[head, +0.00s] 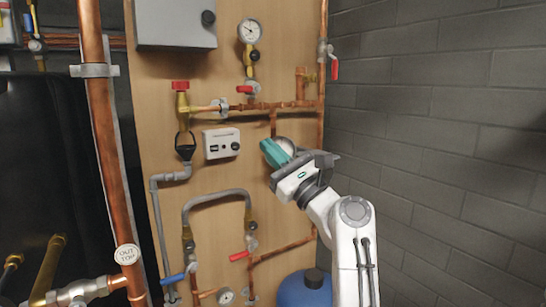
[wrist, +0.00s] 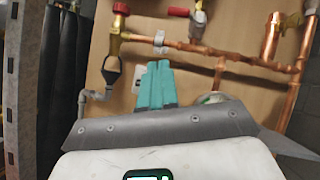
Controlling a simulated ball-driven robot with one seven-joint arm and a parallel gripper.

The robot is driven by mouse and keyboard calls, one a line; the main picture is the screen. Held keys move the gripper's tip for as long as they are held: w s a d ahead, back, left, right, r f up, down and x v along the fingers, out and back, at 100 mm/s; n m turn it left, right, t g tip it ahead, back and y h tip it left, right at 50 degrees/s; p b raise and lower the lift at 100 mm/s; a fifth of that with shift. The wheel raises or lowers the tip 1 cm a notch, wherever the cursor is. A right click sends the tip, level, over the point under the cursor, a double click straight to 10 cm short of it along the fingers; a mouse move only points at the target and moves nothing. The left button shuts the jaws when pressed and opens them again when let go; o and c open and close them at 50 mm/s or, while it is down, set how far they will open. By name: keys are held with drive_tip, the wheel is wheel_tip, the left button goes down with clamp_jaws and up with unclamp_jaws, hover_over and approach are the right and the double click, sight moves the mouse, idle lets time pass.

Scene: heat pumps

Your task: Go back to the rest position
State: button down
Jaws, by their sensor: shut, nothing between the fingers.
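My white arm rises at the right of the head view, bent at the elbow. My gripper (head: 268,148) has teal fingers and points up and left towards the wooden panel. It is shut and empty. In the wrist view my gripper (wrist: 157,68) shows as teal fingers side by side above a grey plate, with the panel and pipes behind. In the head view it lies in front of a round pale part, which it partly hides. I cannot tell whether it touches anything.
The wooden panel (head: 160,110) carries copper pipes, a gauge (head: 249,31), red-handled valves (head: 245,89), a white control box (head: 221,143) and a grey box (head: 176,22). A thick copper pipe (head: 105,130) stands at left. A blue tank (head: 304,290) is below. A grey block wall (head: 440,120) is at right.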

drive_tip(key=shift+s+d+f, duration=0.15)
drive_tip(key=shift+s, duration=0.05)
drive_tip(key=s+d+f+n+g+h, duration=0.35)
drive_tip(key=s+d+f, duration=0.2)
drive_tip(key=f, duration=0.85)
drive_tip(key=s+d+f+n+g+h, duration=0.25)
drive_tip(key=s+d+f+n, duration=0.3)
drive_tip(key=f, duration=0.75)
drive_tip(key=s+d+f+n+g+h, duration=0.2)
drive_tip(key=s+d+f+n+h, duration=0.3)
drive_tip(key=f, duration=0.9)
drive_tip(key=s+d+f+n+g+h, duration=0.2)
drive_tip(key=s+d+f, duration=0.2)
drive_tip(key=s, duration=0.7)
drive_tip(key=s+d+f+n+g+h, duration=0.2)
drive_tip(key=s+d+f+g, duration=0.1)
drive_tip(key=s, duration=0.8)
drive_tip(key=s+d+f+n+g+h, duration=0.2)
drive_tip(key=s+d, duration=0.4)
drive_tip(key=s, duration=0.6)
wheel_tip(320, 180, down, 3)
drive_tip(key=shift+r+n+g+h, duration=0.1)
drive_tip(key=shift+n+g+h, duration=0.25)
drive_tip(key=shift+n, duration=0.25)
drive_tip(key=c, duration=1.8)
unclamp_jaws()
